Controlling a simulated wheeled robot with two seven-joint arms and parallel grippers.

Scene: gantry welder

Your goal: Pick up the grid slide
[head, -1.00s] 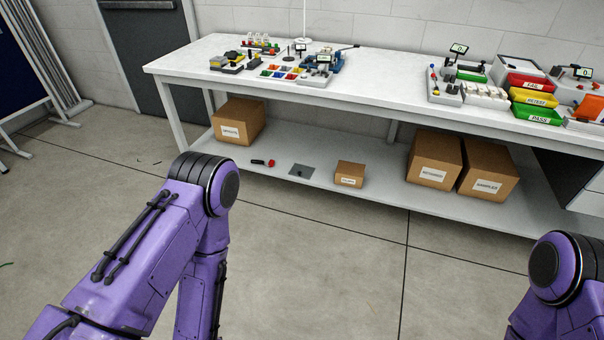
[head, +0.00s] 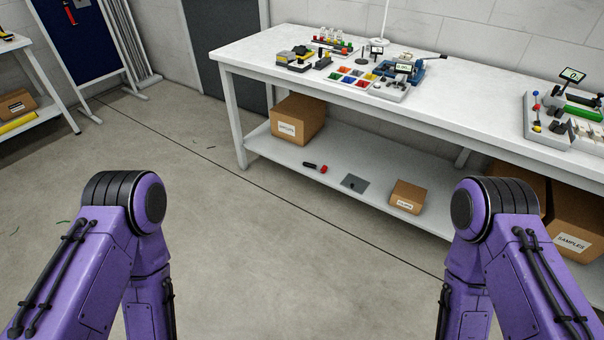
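I cannot make out a grid slide for certain at this distance. Small instruments stand on the white workbench (head: 270,47), among them a yellow and black device (head: 295,60), a tray of coloured squares (head: 357,76) and a blue device with a small display (head: 405,72). My two purple arms come in at the lower left and lower right, both short of the bench. Their grippers are below the picture and do not show.
On the lower shelf (head: 330,195) lie cardboard boxes (head: 298,119), a red and black tool (head: 315,167) and a grey plate (head: 355,183). A blue panel (head: 75,45) and another shelf unit (head: 20,60) stand at the left. The floor before the bench is clear.

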